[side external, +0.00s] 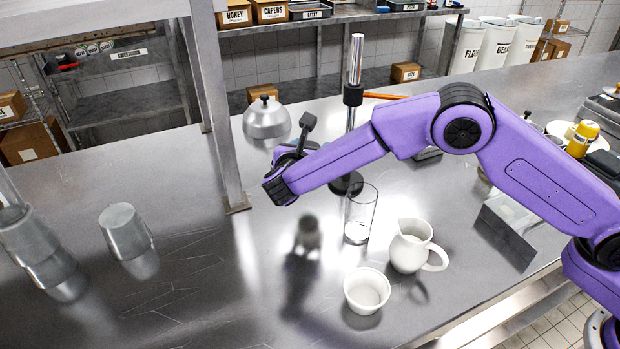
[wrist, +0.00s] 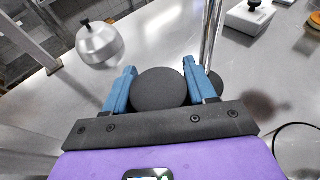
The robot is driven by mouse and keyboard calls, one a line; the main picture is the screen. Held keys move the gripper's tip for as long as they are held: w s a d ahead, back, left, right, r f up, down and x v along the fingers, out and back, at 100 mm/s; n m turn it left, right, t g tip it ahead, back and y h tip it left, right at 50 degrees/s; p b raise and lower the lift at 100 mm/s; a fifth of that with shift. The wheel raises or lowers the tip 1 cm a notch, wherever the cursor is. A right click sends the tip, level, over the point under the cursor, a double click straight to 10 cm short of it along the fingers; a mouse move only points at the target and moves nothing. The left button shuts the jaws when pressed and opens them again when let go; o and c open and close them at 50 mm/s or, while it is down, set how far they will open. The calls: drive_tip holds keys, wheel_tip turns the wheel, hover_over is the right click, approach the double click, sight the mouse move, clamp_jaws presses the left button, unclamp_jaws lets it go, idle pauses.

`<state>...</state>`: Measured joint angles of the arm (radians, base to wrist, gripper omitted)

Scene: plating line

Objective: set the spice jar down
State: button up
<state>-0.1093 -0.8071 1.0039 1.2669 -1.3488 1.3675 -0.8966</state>
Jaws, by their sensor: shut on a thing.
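My gripper (wrist: 160,72) shows two blue fingers in the wrist view. They are shut on the spice jar (wrist: 160,92), which shows there only as a round black top between them. The jar's side and bottom are hidden in that view. In the side external view my forearm and wrist cover the fingers and the jar. A blurred dark patch, like a shadow or reflection, lies on the steel counter (side external: 180,270) below my wrist. I cannot tell the gap between the jar and the counter.
A steel dome (side external: 267,120) stands behind my wrist, and a black-based pole stand (side external: 347,184) to its right. A glass (side external: 360,212), white pitcher (side external: 408,248) and white bowl (side external: 366,290) stand nearer the front. A metal cup (side external: 125,232) is at left. Open counter lies between.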

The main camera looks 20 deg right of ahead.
drive_tip(key=shift+f, duration=2.85)
drive_tip(key=shift+f, duration=0.15)
drive_tip(key=o, duration=1.2)
drive_tip(key=shift+s+a+r, duration=0.1)
drive_tip(key=shift+r, duration=0.1)
drive_tip(key=v, duration=1.1)
drive_tip(key=shift+s+a, duration=0.1)
drive_tip(key=shift+s, duration=0.25)
drive_tip(key=shift+r, duration=0.1)
